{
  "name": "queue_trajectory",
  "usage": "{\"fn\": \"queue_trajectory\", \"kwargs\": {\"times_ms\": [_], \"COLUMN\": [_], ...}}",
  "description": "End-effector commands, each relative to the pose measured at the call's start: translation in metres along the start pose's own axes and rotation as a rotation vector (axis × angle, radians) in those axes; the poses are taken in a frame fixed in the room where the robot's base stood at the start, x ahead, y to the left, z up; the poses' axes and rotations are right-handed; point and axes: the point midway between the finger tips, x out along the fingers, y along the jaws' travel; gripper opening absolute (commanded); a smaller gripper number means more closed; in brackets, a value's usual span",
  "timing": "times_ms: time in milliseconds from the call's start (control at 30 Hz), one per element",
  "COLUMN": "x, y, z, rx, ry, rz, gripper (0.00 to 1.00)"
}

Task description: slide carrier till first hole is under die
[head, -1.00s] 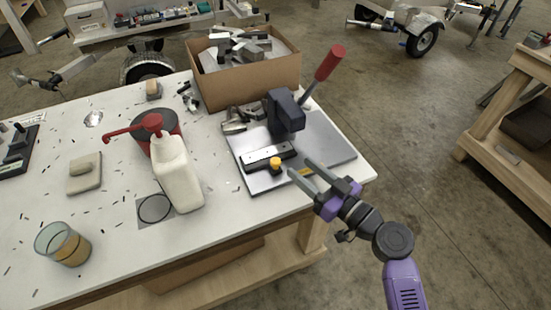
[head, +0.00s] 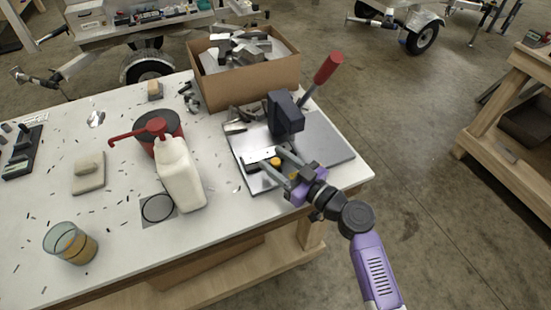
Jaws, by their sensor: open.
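The carrier (head: 256,158) is a dark block with a light metal strip on top and a yellow knob (head: 275,161) at its right part. It lies on the grey base plate (head: 331,149) in front of the press. The dark press head (head: 285,113) with a red-handled lever (head: 328,67) stands behind it; the die itself is hidden from this angle. My gripper (head: 272,162) is open, with one finger on each side of the yellow knob. Whether a finger touches the knob or carrier cannot be told. The strip's holes are too small to make out clearly.
A white bottle (head: 181,176) and a red-topped dark can (head: 167,139) stand left of the plate. A cardboard box (head: 253,86) of metal offcuts stands behind. A glass (head: 70,243) is at the front left.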

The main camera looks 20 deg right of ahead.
Motion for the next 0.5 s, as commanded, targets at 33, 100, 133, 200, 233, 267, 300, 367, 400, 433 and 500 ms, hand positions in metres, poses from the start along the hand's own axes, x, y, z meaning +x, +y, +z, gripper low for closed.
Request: {"fn": "queue_trajectory", "kwargs": {"times_ms": [33,100,133,200,233,267,300,367,400,433,500], "x": [0.0003,0.0002,0.0001,0.0000,0.0000,0.0000,0.0000,-0.0001,-0.0001,-0.0001,-0.0002], "y": [-0.0002,-0.0003,-0.0003,-0.0003,-0.0003,-0.0003,-0.0003,-0.0003,-0.0003,-0.0003,-0.0003], "z": [0.0003,0.0005,0.0005,0.0005,0.0004,0.0005,0.0004,0.0005,0.0005,0.0005,0.0004], "rx": [0.000,0.000,0.000,0.000,0.000,0.000,0.000,0.000,0.001,0.001,0.001], "ry": [0.000,0.000,0.000,0.000,0.000,0.000,0.000,0.000,0.000,0.000,0.000], "rz": [0.000,0.000,0.000,0.000,0.000,0.000,0.000,0.000,-0.001,-0.001,-0.001], "gripper": [0.45,0.45,0.45,0.41,0.35,0.29,0.21,0.10,0.02,0.00,0.00]}}
